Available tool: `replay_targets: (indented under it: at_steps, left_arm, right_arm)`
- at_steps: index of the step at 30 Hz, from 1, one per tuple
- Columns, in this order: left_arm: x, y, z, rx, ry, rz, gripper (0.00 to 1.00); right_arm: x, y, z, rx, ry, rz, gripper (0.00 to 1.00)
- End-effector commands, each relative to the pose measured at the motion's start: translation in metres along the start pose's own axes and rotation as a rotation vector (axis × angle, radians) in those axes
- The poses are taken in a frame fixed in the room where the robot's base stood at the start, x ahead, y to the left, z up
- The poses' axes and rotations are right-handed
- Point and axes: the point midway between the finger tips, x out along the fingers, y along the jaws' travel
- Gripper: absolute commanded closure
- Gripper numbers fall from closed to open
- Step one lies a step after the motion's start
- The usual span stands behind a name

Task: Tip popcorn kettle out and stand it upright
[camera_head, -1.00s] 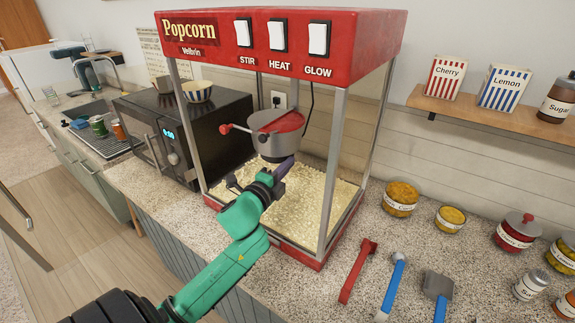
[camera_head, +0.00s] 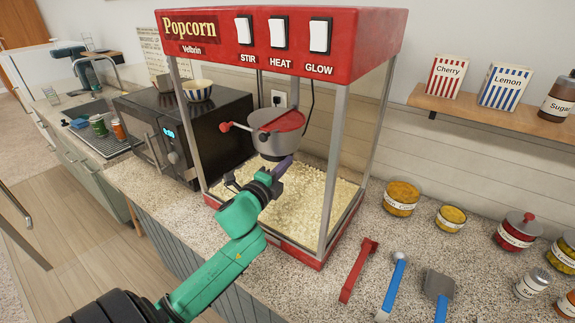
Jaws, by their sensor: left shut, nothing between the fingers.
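The grey popcorn kettle (camera_head: 272,140) hangs inside the red popcorn machine (camera_head: 370,45). It looks upright, with a red lid on top and a red-knobbed handle (camera_head: 227,127) sticking out to the left. My left gripper (camera_head: 284,166) reaches into the cabinet just below the kettle. It is shut and empty, with its fingertips close under the kettle's underside; I cannot tell whether they touch it. Pale popcorn (camera_head: 305,200) covers the cabinet floor. My right gripper is not in view.
A black microwave (camera_head: 200,130) stands left of the machine, with a striped bowl (camera_head: 197,91) on top. A red tool (camera_head: 358,270), a blue-handled tool (camera_head: 392,285) and a scoop (camera_head: 438,290) lie on the counter at the front right. Jars stand further right.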

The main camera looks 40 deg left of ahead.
Motion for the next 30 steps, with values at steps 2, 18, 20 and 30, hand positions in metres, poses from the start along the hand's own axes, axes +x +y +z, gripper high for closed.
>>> replay_targets:
  at_steps: [2, 18, 20, 30]
  left_arm:
    - [0.0, 0.002, 0.002, 0.011, -0.001, 0.0, 1.0]
    - [0.003, 0.02, 0.038, 0.325, -0.003, -0.026, 1.0]
    - [0.004, 0.021, 0.044, 0.383, -0.002, -0.031, 1.0]
    - [0.007, 0.02, 0.085, 0.705, -0.004, -0.06, 1.0]
  right_arm:
    - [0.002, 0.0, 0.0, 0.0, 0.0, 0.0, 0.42]
    - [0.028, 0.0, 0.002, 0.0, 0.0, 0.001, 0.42]
    - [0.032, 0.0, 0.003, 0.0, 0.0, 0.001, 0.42]
    - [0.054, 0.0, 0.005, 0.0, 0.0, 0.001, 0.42]
